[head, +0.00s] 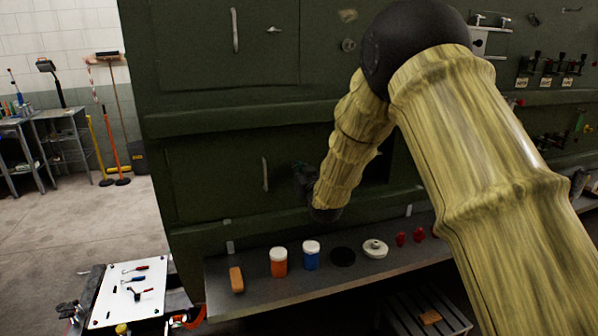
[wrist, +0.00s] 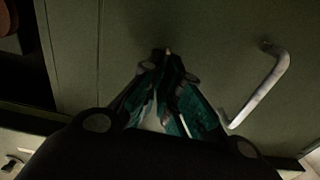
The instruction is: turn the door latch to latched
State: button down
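The lower panel door (head: 215,185) is dark green with a pale vertical handle (head: 265,174), which also shows at the right in the wrist view (wrist: 262,92). My gripper (head: 303,178) is at this door, just right of the handle. In the wrist view the fingertips (wrist: 167,66) are close together in front of the door face. A small pale tip (wrist: 168,51) shows at them, perhaps part of the door latch. The rest of the latch is hidden, so its angle and any grip on it cannot be told.
Below the door, a shelf (head: 262,293) holds an orange block (head: 236,280), an orange jar (head: 279,263), a blue jar (head: 311,256) and a pale round part (head: 375,249). An upper door has its own handle (head: 235,30) and winged latch (head: 273,29). Open floor lies left.

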jog(key=shift+d+f, duration=0.1)
jog(key=m+b, duration=0.5)
jog(key=b, duration=0.1)
jog(key=m+b, duration=0.6)
jog(key=b, duration=0.1)
jog(key=d+f+m+b, duration=0.1)
jog(key=m+b, duration=0.5)
jog(key=shift+w+b, duration=0.2)
jog(key=shift+b, duration=0.15)
jog(key=shift+r+m, duration=0.1)
jog(key=shift+m, duration=0.4)
jog(key=c, duration=1.7)
grip_release()
jog(key=shift+o, duration=0.2)
jog(key=shift+a, duration=0.1)
